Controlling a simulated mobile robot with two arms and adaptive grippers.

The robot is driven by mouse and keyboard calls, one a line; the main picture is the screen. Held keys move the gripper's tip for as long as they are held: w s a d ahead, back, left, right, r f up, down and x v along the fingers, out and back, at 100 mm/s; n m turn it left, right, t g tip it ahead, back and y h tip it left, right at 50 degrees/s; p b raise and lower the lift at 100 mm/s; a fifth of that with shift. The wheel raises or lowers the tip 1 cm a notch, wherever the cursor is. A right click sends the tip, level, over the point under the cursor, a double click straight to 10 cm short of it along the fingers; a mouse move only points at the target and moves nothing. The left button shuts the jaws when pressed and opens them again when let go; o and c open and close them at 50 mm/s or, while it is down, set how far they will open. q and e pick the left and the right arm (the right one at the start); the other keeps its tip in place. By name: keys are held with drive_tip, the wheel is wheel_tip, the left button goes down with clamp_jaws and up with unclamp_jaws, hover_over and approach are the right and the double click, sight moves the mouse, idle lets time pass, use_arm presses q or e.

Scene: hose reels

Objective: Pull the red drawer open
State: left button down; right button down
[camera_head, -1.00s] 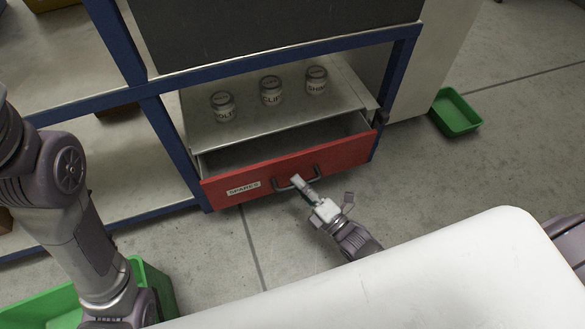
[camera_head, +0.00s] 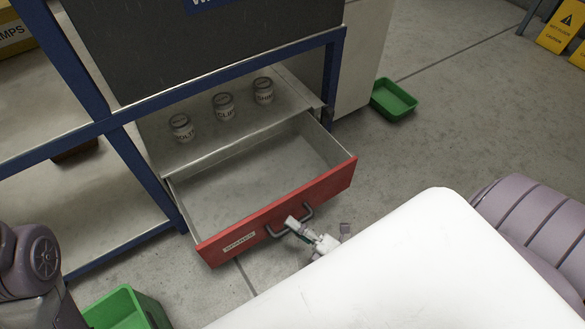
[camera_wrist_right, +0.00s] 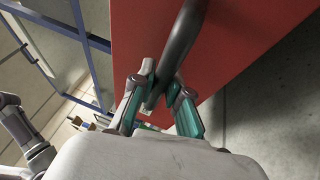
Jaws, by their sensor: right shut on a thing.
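The red drawer (camera_head: 329,184) stands well out of the blue-framed shelf unit, and its grey inside (camera_head: 255,172) looks empty. A label with dark lettering is on the left of its front. The dark bar handle (camera_head: 307,212) is at the middle of the front. My right gripper (camera_head: 292,222) is at this handle. In the right wrist view, its two fingers (camera_wrist_right: 160,92) close around the handle (camera_wrist_right: 181,45) in front of the red drawer front (camera_wrist_right: 245,35). My left arm shows at the left edge of the head view, but its gripper is outside the picture.
Three labelled jars (camera_head: 223,106) stand on the shelf above the drawer. A green bin (camera_head: 394,99) lies on the floor at the right. Another green bin (camera_head: 127,309) is at the lower left. Yellow caution signs (camera_head: 562,33) stand at the far right. The floor between is clear.

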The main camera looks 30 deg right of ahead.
drive_tip(key=c, duration=1.1)
unclamp_jaws()
drive_tip(key=shift+c, duration=0.2)
drive_tip(key=shift+s+d, duration=0.1)
drive_tip(key=v, duration=1.2)
